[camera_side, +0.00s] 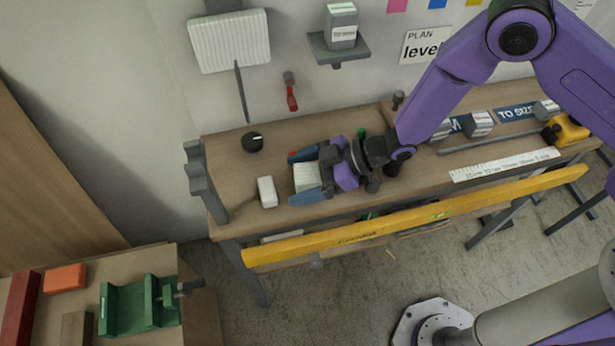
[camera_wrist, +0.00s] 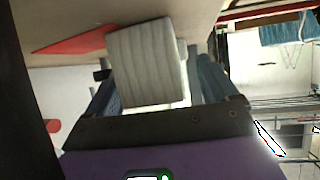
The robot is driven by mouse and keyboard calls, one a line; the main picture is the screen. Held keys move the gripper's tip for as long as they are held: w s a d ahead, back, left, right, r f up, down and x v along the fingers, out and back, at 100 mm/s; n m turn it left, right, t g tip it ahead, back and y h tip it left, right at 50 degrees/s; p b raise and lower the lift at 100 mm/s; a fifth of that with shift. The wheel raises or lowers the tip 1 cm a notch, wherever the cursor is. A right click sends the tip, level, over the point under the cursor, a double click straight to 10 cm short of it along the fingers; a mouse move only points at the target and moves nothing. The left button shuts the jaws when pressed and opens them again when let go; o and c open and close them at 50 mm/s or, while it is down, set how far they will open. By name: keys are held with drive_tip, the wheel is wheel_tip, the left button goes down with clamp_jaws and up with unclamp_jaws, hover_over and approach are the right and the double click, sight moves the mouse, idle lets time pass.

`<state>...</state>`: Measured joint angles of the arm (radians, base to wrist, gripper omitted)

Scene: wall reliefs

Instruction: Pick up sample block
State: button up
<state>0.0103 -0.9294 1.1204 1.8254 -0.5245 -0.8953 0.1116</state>
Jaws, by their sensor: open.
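A pale, ribbed block (camera_side: 306,177) on the workbench, likely the sample block, sits between the two blue-grey fingers of my gripper (camera_side: 296,176). In the wrist view, the block (camera_wrist: 147,62) shows its ribbed face, with a finger of my gripper (camera_wrist: 155,88) on each side. The jaws are open around it. A gap shows beside the right finger in the wrist view; I cannot tell whether the other finger touches. The block's far side is hidden.
A small white block (camera_side: 267,192) and a black knob (camera_side: 252,142) are close by on the workbench (camera_side: 232,172). A yellow level (camera_side: 420,217) runs along the front edge. Labelled grey blocks (camera_side: 480,123) stand further right. A wall shelf (camera_side: 338,50) is above.

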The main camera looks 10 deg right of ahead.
drive_tip(key=shift+w+a+f, duration=0.15)
drive_tip(key=shift+a+f, duration=0.05)
drive_tip(key=shift+a, duration=0.05)
drive_tip(key=shift+w, duration=0.1)
drive_tip(key=c, duration=1.2)
drive_tip(key=shift+o, duration=0.2)
drive_tip(key=shift+r, duration=0.2)
